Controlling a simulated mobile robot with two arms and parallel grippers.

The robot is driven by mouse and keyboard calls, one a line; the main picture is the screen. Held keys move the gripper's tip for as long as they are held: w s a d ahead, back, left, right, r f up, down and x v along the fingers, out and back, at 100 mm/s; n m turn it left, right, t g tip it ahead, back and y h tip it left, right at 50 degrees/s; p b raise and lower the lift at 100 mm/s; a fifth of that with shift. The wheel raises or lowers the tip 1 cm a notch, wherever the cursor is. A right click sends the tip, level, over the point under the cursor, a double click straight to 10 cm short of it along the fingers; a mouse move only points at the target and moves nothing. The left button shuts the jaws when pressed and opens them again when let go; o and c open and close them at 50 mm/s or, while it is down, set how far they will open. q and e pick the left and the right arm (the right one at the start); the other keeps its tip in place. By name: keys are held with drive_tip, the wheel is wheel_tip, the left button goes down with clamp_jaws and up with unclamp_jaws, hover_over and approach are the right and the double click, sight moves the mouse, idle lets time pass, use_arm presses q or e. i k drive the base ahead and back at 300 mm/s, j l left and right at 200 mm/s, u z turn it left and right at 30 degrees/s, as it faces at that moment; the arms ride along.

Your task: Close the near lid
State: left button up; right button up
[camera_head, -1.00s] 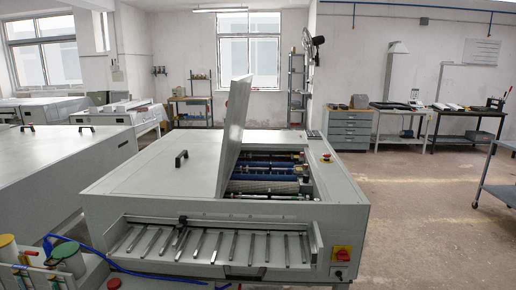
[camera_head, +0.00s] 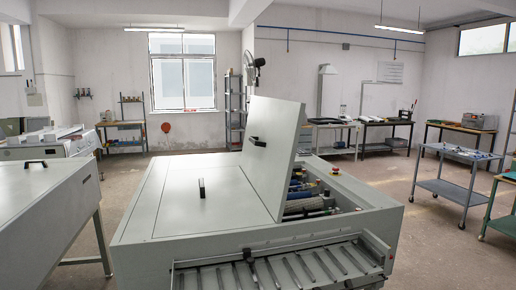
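The grey plate processor (camera_head: 160,236) stands in the middle of the head view. Its raised lid (camera_head: 279,165) stands steeply open, hinged along its lower edge, with its top leaning to the right. A black handle (camera_head: 256,141) is on the lid's outer face, which faces left. Right of the lid, the opening shows blue and grey rollers (camera_head: 308,207). A flat panel with a black handle (camera_head: 201,188) lies shut left of the raised lid. Neither of my grippers is in view.
A ribbed feed tray (camera_head: 290,268) juts from the processor's front. Another grey machine (camera_head: 40,215) stands at the left, with floor between the two. A blue-grey trolley (camera_head: 452,188) stands at the right. Open floor (camera_head: 430,235) lies right of the processor.

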sight(273, 128)
drive_tip(key=u, duration=0.55)
drive_tip(key=i+l+u, duration=0.15)
drive_tip(key=l+u, duration=0.15)
drive_tip(key=l, duration=0.15)
drive_tip(key=l+u, duration=0.3)
drive_tip(key=l, duration=0.15)
drive_tip(key=i+l+u, duration=0.1)
drive_tip(key=l+u, duration=0.2)
drive_tip(key=l, duration=0.2)
